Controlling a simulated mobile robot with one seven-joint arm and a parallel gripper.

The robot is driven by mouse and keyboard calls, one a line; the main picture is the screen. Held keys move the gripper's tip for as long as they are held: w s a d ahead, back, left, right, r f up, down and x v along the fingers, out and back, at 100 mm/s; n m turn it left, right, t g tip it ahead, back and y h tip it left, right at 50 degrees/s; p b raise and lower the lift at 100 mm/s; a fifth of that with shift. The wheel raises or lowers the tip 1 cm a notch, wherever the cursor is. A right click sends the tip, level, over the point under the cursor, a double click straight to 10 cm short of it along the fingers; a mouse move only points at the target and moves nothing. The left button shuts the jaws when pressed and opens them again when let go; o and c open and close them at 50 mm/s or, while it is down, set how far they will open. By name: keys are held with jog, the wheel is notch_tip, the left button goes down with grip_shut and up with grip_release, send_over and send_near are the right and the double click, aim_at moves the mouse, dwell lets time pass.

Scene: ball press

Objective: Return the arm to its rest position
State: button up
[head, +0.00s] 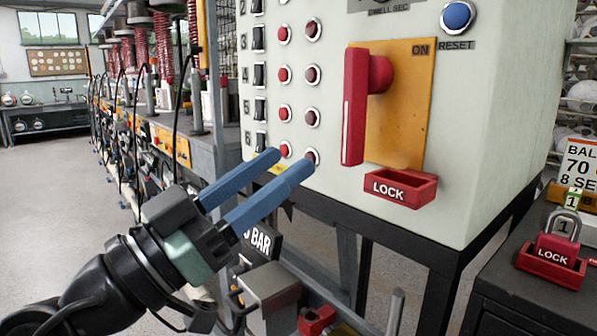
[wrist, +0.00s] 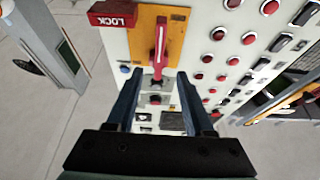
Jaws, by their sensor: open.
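My gripper (head: 279,176) has two blue fingers and shows in the lower left half of the head view, pointing up and right toward the control cabinet (head: 480,130). The fingers are spread with nothing between them. It also shows in the wrist view (wrist: 160,82), open. In the head view the fingertips overlap the lower buttons of the cabinet front; whether they touch it I cannot tell. The red rotary handle (head: 355,105) on its yellow plate hangs vertical, its top near the word ON, to the right of my gripper.
A red LOCK tray (head: 400,188) sits on the cabinet below the handle. A red padlock (head: 556,247) stands in another LOCK tray on a dark cabinet (head: 520,305) at right. A row of presses (head: 165,60) runs back at left. Grey metal parts (head: 270,290) lie below my gripper. Open floor (head: 60,200) lies left.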

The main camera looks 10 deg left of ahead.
jog(key=shift+d, duration=0.1)
jog(key=d+r+n+t+y, duration=0.1)
jog(key=d+y, duration=0.1)
jog(key=w+d+r+n+t+y, duration=0.1)
jog(key=d+y, duration=0.1)
jog(key=w+d+r+n+t+y, duration=0.1)
jog(key=d+y, duration=0.1)
jog(key=d, duration=0.1)
jog(key=shift+w+r+p, duration=0.15)
jog(key=shift+r+p, duration=0.2)
jog(key=s+d+r+n+t+y, duration=0.45)
jog(key=s+r+t+y, duration=0.2)
jog(key=s+r, duration=0.3)
notch_tip(320, 180, up, 38)
jog(key=s+p, duration=0.1)
jog(key=p, duration=3.7)
jog(key=shift+a+f+y, duration=0.15)
jog(key=shift+y, duration=0.2)
